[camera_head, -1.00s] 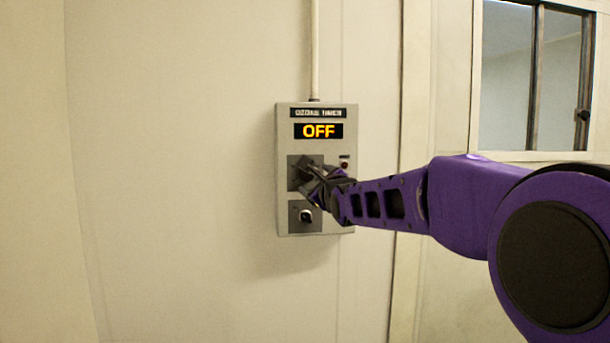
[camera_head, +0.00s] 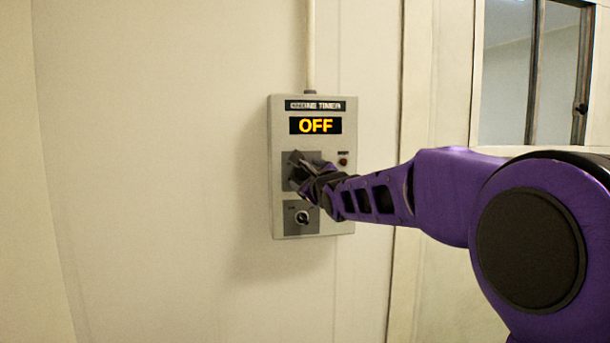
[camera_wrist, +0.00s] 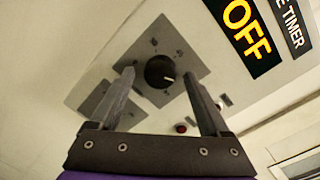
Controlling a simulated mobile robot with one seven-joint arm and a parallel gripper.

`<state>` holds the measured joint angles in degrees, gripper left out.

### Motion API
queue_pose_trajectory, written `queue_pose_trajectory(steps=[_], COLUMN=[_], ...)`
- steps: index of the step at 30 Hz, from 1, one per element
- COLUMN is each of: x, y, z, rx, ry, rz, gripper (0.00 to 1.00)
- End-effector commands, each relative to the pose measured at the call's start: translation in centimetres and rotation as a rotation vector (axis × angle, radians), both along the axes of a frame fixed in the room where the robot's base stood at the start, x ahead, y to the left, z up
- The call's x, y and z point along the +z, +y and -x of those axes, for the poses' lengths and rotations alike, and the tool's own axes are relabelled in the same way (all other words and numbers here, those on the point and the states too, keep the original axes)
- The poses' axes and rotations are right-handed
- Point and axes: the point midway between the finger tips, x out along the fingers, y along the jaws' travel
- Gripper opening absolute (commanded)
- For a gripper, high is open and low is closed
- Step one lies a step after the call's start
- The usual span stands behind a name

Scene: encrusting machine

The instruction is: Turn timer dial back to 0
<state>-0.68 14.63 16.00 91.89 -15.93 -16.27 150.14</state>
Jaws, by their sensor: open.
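The timer box (camera_head: 283,230) is a grey panel on the wall, labelled ozone timer, with a lit display (camera_head: 316,125) reading OFF. In the wrist view the timer dial (camera_wrist: 159,71) is a round black knob with a pale pointer mark, on a dark square plate (camera_wrist: 150,45). My gripper (camera_wrist: 163,78) is open, its two fingers on either side of the dial in that view; I see no clear contact. In the head view my gripper (camera_head: 301,168) is in front of the dial's plate and hides the dial.
A second, smaller knob (camera_head: 302,217) sits on a dark plate below. A small red light (camera_head: 343,161) is right of the dial. A conduit (camera_head: 311,45) runs up from the box. A window (camera_head: 530,75) is at the right. The wall left of the box is clear.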

Motion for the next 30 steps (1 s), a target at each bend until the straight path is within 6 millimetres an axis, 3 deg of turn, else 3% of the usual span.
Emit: queue_pose_trajectory(steps=[5,18,30], x=[0.00,0.01,0.14], y=[-0.02,-0.01,-0.11], z=[0.00,0.00,-0.03], rx=[0.000,0.000,-0.002], ry=[0.000,0.000,-0.018], rz=[0.000,0.000,0.064], gripper=[0.78,0.00,0.00])
